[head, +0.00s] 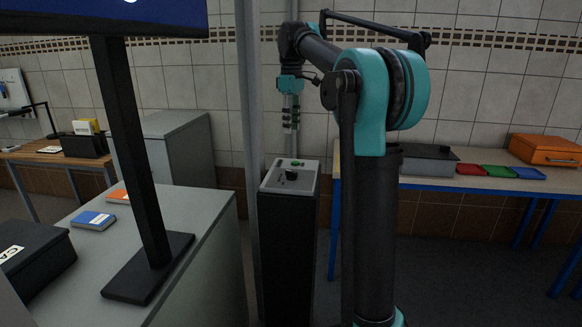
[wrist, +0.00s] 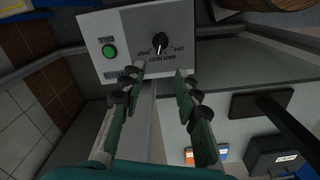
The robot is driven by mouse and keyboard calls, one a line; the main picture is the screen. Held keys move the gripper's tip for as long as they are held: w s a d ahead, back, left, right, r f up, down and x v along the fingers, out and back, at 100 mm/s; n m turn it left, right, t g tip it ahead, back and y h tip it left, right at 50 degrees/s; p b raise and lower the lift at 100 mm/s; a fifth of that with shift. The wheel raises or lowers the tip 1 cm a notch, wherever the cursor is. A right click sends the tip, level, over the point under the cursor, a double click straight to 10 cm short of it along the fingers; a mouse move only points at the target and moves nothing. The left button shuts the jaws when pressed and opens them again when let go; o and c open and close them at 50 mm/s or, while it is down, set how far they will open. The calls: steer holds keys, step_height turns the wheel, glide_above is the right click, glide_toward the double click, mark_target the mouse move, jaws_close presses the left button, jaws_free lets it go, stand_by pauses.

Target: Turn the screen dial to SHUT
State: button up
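The dial is a black knob (head: 291,175) on the sloped grey top of a dark pedestal (head: 288,245). In the wrist view the dial (wrist: 159,43) sits on a pale panel (wrist: 125,25) beside a green button (wrist: 109,51). Small upside-down lettering lies around the dial; which mark its white pointer meets is too small to tell. My gripper (head: 290,120) hangs fingers down above the pedestal, clear of the dial. In the wrist view my gripper (wrist: 160,72) has its two fingers apart, with nothing between them and the dial just beyond their tips.
A grey post (head: 247,130) stands just left of the pedestal. A grey cabinet (head: 215,245) with a black monitor stand (head: 140,170) is at the left. A workbench (head: 470,181) with a grey box (head: 428,160) and an orange case (head: 548,150) is at the right.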

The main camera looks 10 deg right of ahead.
mark_target(292, 175)
step_height(292, 175, down, 16)
steer(key=shift+r, duration=0.1)
stand_by(0.4)
jaws_close()
